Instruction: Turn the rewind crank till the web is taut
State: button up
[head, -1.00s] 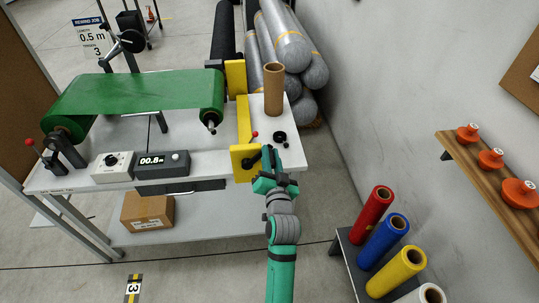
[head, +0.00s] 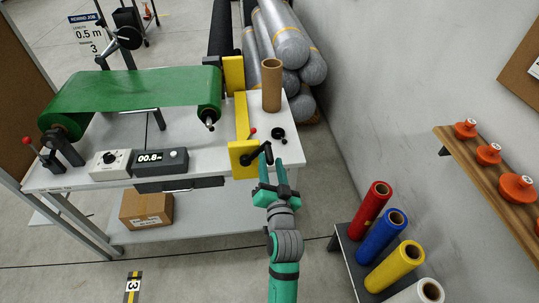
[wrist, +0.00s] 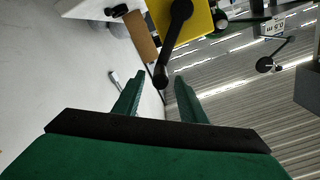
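The black crank (head: 260,152) is on the yellow side plate (head: 241,168) at the table's front right. It also shows in the wrist view (wrist: 174,40), its handle end hanging down the picture. My gripper (head: 271,166) is open and empty just in front of the crank. In the wrist view the handle end lies between and beyond my fingertips (wrist: 158,90), with no contact visible. The green web (head: 135,88) runs from the left roll to the right roll (head: 209,100). Whether it sags is hard to tell. The counter (head: 160,162) reads about 00.8 m.
A cardboard core (head: 271,88) stands upright on the table behind the crank, near a black knob (head: 278,134). A red-knobbed lever (head: 250,132) is beside the plate. Coloured rolls (head: 385,240) stand on a rack at right. Floor between rack and table is clear.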

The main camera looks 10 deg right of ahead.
jog(key=shift+s, duration=2.9)
jog(key=s+a+f+n+g, duration=0.1)
jog(key=s+a+f, duration=0.1)
jog(key=s+f, duration=0.55)
jog(key=s+a+f+n+g, duration=0.1)
jog(key=s+f, duration=0.3)
jog(key=s, duration=0.6)
jog(key=s+a+n, duration=0.2)
jog(key=s, duration=0.7)
jog(key=s+a+n, duration=0.2)
jog(key=s, duration=0.7)
jog(key=shift+s+a+g, duration=0.3)
jog(key=shift+s+a, duration=0.1)
jog(key=shift+r, duration=0.1)
